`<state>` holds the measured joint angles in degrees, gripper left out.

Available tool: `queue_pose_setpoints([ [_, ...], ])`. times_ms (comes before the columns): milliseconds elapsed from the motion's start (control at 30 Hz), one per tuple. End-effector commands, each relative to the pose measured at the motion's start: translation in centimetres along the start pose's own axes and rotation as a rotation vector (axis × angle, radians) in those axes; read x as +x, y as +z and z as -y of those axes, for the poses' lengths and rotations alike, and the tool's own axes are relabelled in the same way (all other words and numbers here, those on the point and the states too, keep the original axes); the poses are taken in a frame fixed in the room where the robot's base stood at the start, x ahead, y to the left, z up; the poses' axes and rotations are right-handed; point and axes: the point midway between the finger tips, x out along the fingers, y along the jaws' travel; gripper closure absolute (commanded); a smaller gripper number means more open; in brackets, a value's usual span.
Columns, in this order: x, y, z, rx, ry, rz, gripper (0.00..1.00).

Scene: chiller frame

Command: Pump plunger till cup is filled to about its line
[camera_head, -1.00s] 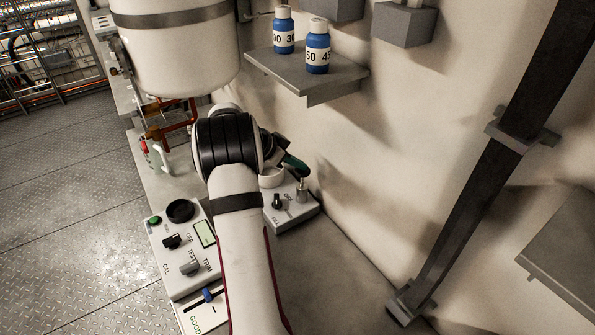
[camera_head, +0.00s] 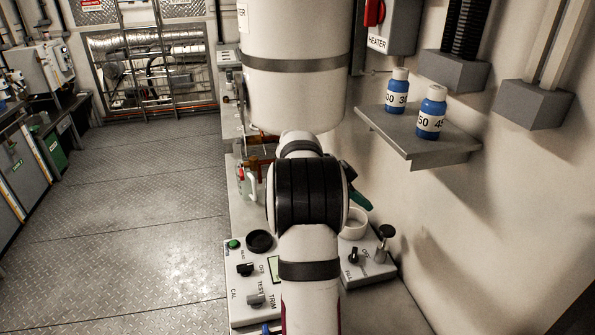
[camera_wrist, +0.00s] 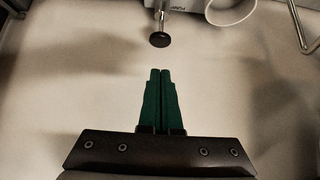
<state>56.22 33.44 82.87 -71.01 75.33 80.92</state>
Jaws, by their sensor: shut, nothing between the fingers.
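The plunger (camera_head: 385,243), a metal stem with a round black knob, stands on a small pump box at the right. The knob (camera_wrist: 160,40) shows just beyond my fingertips in the wrist view. The white cup (camera_head: 354,224) is beside the plunger, partly hidden by my arm; part of the cup (camera_wrist: 232,10) is at the wrist view's top edge. I cannot see its line or level. My gripper (camera_wrist: 160,71) has green fingers shut together, empty and apart from the knob. In the head view the gripper (camera_head: 360,200) is above and left of the plunger, mostly hidden.
The pump box has a small dark selector (camera_head: 353,255). A control panel (camera_head: 240,292) with knobs is left of my arm. A white tank (camera_head: 295,90) hangs behind. A wall shelf (camera_head: 400,130) holds two blue bottles (camera_head: 432,112). The wall rises close at right.

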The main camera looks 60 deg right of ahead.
Motion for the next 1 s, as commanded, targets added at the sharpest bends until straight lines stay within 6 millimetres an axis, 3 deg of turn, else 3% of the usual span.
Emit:
queue_pose_setpoints([
  [67, -0.4, 0.2, 0.0, -0.01, -0.004, 0.005, 1.0],
  [133, -2.4, 1.7, -0.3, -0.07, -0.026, 0.038, 1.0],
  [267, -10.9, 8.6, -3.9, -0.37, -0.128, 0.187, 1.0],
  [300, -13.8, 11.3, -6.1, -0.495, -0.171, 0.244, 1.0],
  [367, -17.5, 14.9, -10.0, -0.688, -0.242, 0.326, 1.0],
  [400, -19.5, 17.1, -13.0, -0.82, -0.294, 0.378, 1.0],
  [467, -22.0, 20.2, -18.0, -1.023, -0.376, 0.455, 1.0],
  [500, -23.2, 21.8, -21.5, -1.157, -0.432, 0.501, 1.0],
  [600, -24.5, 24.8, -29.3, -1.452, -0.567, 0.603, 1.0],
  [700, -24.5, 26.3, -34.8, -1.66, -0.668, 0.673, 1.0],
  [800, -24.2, 26.9, -37.5, -1.765, -0.723, 0.71, 1.0],
  [1000, -24.1, 27.0, -38.1, -1.788, -0.733, 0.719, 1.0],
])
